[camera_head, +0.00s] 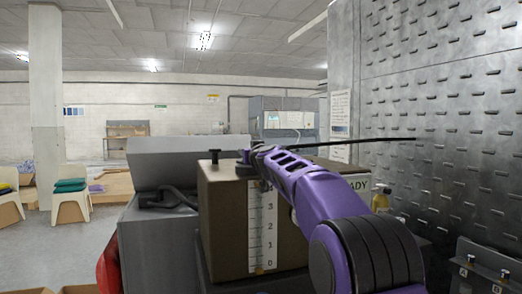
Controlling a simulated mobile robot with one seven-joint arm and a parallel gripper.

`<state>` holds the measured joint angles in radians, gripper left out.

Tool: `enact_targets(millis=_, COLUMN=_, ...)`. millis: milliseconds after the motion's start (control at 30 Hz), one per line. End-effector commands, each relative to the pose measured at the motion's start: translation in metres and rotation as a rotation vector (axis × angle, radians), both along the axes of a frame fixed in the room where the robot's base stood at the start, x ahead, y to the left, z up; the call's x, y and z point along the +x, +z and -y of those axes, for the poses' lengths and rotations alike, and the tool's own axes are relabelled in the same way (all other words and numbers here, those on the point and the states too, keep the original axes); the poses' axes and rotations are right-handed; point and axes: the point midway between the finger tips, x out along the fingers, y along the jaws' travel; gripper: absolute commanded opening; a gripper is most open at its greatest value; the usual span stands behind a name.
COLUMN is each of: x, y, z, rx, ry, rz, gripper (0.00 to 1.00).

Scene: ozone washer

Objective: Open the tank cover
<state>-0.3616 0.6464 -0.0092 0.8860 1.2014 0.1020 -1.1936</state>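A brown box-shaped tank (225,215) with a white level scale (262,230) on its near face stands in the middle of the view. A small black knob (215,156) stands up at its top left edge. The top looks closed, but my purple arm crosses in front of it and hides much of it, so I cannot tell where the cover's edges run. My gripper (252,158) is at the far end of the arm, close to the tank's top edge. It is small and dark, its fingers do not show clearly, and I cannot tell whether it touches the tank.
A grey machine body with a slanted grey panel (190,150) and a black pipe or handle (165,198) stands left of the tank. A metal wall (440,110) closes off the right. A yellow bottle (380,200) stands beside my arm. Open floor lies at the left.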

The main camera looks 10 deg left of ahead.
Motion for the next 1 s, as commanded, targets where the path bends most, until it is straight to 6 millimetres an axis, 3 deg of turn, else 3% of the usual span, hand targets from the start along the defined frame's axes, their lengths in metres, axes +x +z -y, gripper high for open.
enact_targets(millis=567, x=-0.0019, y=-0.0003, z=-0.0092, rx=-0.001, ry=-0.007, rz=0.000, gripper=0.00)
enact_targets(millis=600, x=-0.0019, y=-0.0003, z=-0.0092, rx=-0.001, ry=-0.007, rz=0.000, gripper=0.43)
enact_targets(millis=733, x=-0.0020, y=-0.0003, z=-0.0094, rx=-0.001, ry=-0.007, rz=0.000, gripper=0.67)
enact_targets(millis=1000, x=-0.0023, y=-0.0003, z=-0.0098, rx=0.000, ry=-0.006, rz=0.000, gripper=0.67)
